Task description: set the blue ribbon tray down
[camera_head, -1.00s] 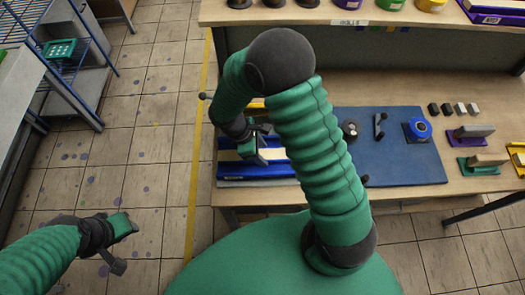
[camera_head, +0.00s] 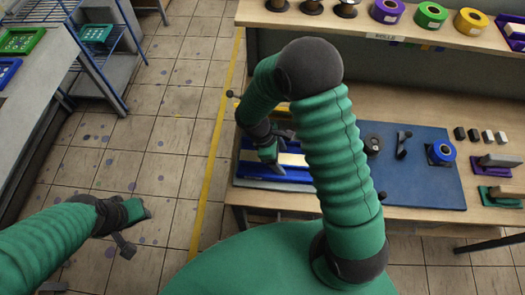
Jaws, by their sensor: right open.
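The blue ribbon tray (camera_head: 262,172) lies at the left end of the workbench, by the bench's front left corner. A cream block shows in it. My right arm hides its right end. My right gripper (camera_head: 275,150) is over the tray, pointing down, with its jaws open. The arm's foreshortening hides whether its fingers still touch the tray. My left gripper (camera_head: 132,220) is out over the tiled floor, well left of the bench and apart from everything. Its jaws are too unclear to read.
A blue mat (camera_head: 415,180) lies right of the tray, with a black roll (camera_head: 373,144) and a blue roll (camera_head: 441,153) on it. A shelf (camera_head: 430,45) with coloured rolls runs above. A blue wire rack (camera_head: 92,60) stands at far left; the floor between is clear.

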